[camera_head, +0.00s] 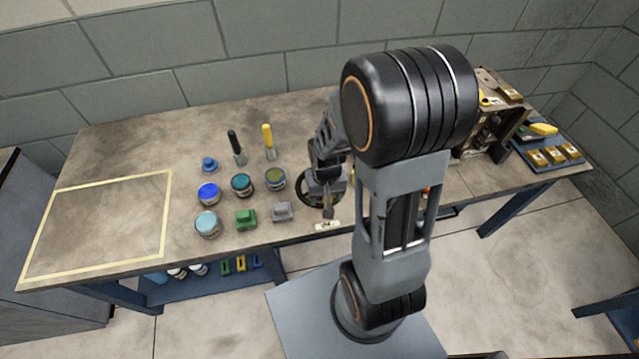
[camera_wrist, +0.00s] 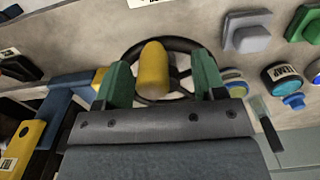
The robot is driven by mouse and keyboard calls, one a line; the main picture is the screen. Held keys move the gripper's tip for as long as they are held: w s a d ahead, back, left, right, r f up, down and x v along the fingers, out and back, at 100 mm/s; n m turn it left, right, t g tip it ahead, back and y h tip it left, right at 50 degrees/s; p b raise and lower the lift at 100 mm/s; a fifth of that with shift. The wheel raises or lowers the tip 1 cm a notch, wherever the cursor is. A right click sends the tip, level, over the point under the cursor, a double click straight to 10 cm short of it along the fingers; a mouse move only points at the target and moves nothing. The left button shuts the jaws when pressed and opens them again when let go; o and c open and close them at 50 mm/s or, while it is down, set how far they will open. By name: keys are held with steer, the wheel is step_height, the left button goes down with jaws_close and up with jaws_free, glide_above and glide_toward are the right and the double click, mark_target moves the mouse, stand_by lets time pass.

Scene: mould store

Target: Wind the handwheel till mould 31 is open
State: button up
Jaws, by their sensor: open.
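The handwheel (camera_head: 302,193) has a black rim and stands on the bench, partly hidden by my gripper. In the wrist view its dark rim and spokes (camera_wrist: 184,44) show behind a yellow rounded knob (camera_wrist: 153,68). My gripper (camera_wrist: 163,82) is open, with one green finger on each side of the knob. A gap shows on the right; I cannot tell whether the left finger touches. In the head view my gripper (camera_head: 328,190) is over the wheel. I cannot make out mould 31 or its number; my arm hides part of the bench there.
Jars (camera_head: 242,184), a green block (camera_head: 245,218) and a grey block (camera_head: 281,211) stand left of the wheel. A worn box-like unit (camera_head: 512,122) and a blue tray (camera_head: 545,158) with yellow pieces are at right. A taped rectangle (camera_head: 168,215) encloses clear bench at left.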

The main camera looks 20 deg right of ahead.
steer(key=shift+r+p, duration=3.55)
steer(key=shift+r, duration=0.85)
steer(key=shift+f, duration=0.1)
steer(key=shift+s, duration=0.25)
steer(key=s+a+r+n+t, duration=0.1)
steer(key=s+r+t, duration=0.1)
steer(key=r, duration=0.7)
steer(key=s+a+r+n+t, duration=0.1)
steer(key=a+r+t, duration=0.1)
steer(key=r, duration=0.7)
steer(key=shift+s+a+r, duration=0.3)
steer(key=shift+s+r, duration=0.05)
steer(key=shift+s, duration=0.05)
